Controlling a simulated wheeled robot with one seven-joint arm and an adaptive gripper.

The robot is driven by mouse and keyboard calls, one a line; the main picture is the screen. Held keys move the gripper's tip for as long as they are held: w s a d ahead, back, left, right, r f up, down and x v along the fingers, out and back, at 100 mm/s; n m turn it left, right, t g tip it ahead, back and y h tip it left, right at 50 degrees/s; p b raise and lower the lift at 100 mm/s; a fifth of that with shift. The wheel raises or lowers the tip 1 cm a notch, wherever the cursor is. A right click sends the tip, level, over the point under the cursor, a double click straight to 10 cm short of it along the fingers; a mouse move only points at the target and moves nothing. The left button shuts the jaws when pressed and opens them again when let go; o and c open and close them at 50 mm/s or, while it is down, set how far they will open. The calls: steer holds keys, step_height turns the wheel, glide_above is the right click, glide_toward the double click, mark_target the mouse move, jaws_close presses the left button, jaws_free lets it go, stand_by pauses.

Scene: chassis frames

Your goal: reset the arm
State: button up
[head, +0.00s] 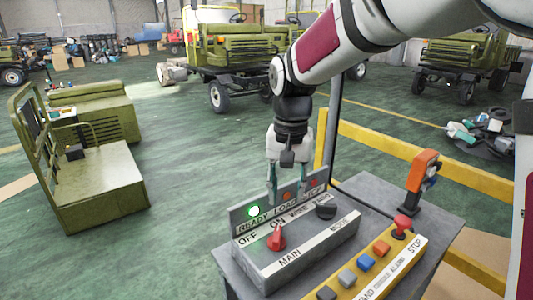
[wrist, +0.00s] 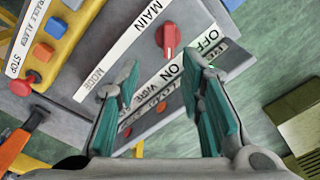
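My gripper (head: 288,190) hangs from my arm just behind the upright back plate of a grey control box, pointing down. In the wrist view my gripper (wrist: 163,112) has its two teal-padded fingers spread wide apart, with nothing held between them. The control box (head: 300,247) carries a red MAIN knob (head: 277,237) and a black MODE knob (head: 326,208). On the back plate a green READY lamp (head: 253,212) is lit. The red knob (wrist: 171,36) also shows in the wrist view, beyond the fingertips.
A yellow button box (head: 395,262) with several coloured buttons and a red STOP button (head: 401,227) stands to the right on the same grey table (head: 442,238). An orange-headed device (head: 424,168) stands behind it. A yellow rail (head: 420,157) runs behind. Green floor (head: 190,190) is open at left.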

steer(key=s+d+r+n+t, duration=0.1)
steer(key=s+d+r, duration=0.25)
steer(key=s, duration=0.25)
steer(key=s+d+r+t, duration=0.1)
steer(key=s+d+r, duration=0.2)
steer(key=s+d, duration=0.25)
steer(key=s+d+f+n+t, duration=0.1)
steer(key=s+d, duration=0.3)
steer(key=s, duration=0.8)
steer(key=shift+f+t, duration=0.2)
steer(key=shift+t, duration=0.6)
